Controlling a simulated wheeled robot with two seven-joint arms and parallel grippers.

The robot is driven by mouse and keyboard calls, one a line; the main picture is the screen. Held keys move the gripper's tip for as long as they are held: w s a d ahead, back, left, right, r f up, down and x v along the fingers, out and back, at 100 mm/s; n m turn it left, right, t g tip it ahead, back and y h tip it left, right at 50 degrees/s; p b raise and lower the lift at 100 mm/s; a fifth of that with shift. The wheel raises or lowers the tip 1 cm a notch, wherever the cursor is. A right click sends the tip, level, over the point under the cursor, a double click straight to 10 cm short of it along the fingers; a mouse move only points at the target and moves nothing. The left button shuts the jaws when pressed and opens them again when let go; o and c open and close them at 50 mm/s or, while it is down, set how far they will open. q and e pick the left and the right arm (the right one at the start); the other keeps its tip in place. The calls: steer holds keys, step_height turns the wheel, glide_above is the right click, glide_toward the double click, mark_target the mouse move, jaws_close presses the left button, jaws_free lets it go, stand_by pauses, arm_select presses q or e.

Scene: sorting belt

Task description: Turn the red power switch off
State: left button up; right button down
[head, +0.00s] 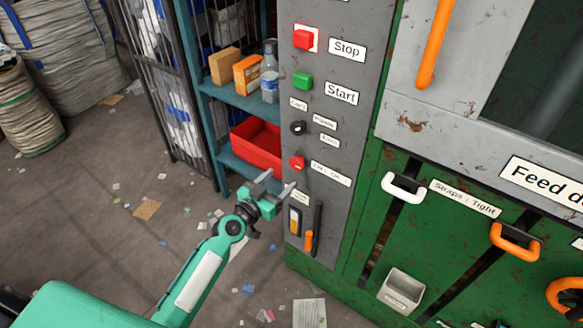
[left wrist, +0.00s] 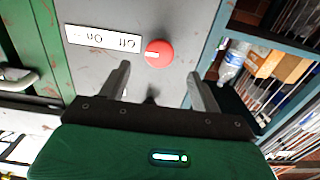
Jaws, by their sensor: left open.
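The red power switch (head: 297,163) is a round red knob on the grey control panel (head: 325,215), left of a label reading Off and On. In the left wrist view the red knob (left wrist: 159,53) has a pale mark on its left side and lies ahead of the fingers, roughly between their lines. My left gripper (head: 279,185) is open and empty, just below and left of the knob in the head view. Its two fingers also show in the left wrist view (left wrist: 158,85), apart from the knob. My right gripper is not in view.
Above the knob are a black selector (head: 298,128), a green Start button (head: 303,81) and a red Stop button (head: 304,40). Below is an orange-handled lever (head: 309,240). A teal shelf (head: 232,95) with a red bin (head: 257,143) stands left. The littered floor is open at left.

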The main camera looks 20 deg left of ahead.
mark_target(295, 166)
arm_select(q)
steer(key=x, duration=0.6)
steer(key=shift+w+d, duration=0.1)
steer(key=shift+w, duration=0.15)
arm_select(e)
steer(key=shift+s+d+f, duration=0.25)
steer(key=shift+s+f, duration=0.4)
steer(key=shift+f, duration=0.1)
arm_select(q)
steer(key=c, duration=1)
